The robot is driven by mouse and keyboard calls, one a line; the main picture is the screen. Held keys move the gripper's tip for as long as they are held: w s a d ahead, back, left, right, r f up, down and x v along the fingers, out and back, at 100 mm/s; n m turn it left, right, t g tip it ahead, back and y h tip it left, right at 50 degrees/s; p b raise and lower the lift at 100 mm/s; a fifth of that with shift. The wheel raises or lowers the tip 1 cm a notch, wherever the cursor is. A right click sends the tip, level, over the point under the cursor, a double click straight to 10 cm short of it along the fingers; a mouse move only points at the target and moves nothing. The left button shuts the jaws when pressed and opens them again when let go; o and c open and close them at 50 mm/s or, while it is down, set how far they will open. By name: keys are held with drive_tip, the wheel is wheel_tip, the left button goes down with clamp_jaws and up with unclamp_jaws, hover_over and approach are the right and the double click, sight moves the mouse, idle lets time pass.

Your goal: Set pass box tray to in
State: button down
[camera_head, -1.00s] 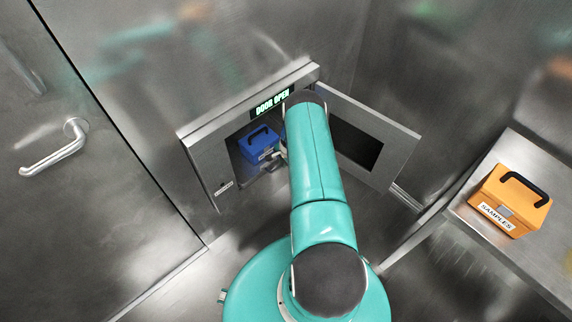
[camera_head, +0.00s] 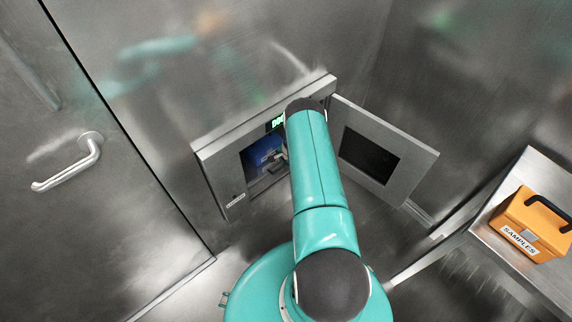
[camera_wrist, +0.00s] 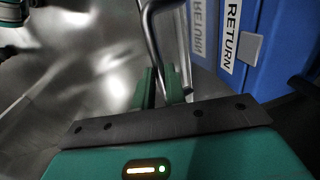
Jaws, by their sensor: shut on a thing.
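The pass box (camera_head: 218,165) is set in the metal wall, its door (camera_head: 402,178) swung open to the right. A blue box (camera_head: 262,155) sits inside the opening, partly hidden by the frame and my arm. In the wrist view the blue box (camera_wrist: 275,45) has a RETURN label, mirrored in the shiny tray surface (camera_wrist: 207,72) beside it. A metal handle bar (camera_wrist: 153,30) rises beside the tray. My gripper (camera_wrist: 163,88) is shut on this handle at the opening. Most of the tray is hidden in the head view.
An orange SAMPLES box (camera_head: 530,226) stands on a metal bench (camera_head: 490,235) at the right. A closed metal door with a lever handle (camera_head: 70,168) is at the left. My arm covers part of the lit display (camera_head: 275,124) above the opening.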

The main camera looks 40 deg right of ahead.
drive_tip(key=shift+s, duration=0.1)
drive_tip(key=c, duration=1.5)
unclamp_jaws()
drive_tip(key=shift+o, duration=0.2)
drive_tip(key=shift+r, duration=0.1)
wheel_tip(320, 180, up, 13)
drive_tip(key=s, duration=0.2)
drive_tip(key=shift+s+r, duration=0.15)
drive_tip(key=shift+s, duration=0.2)
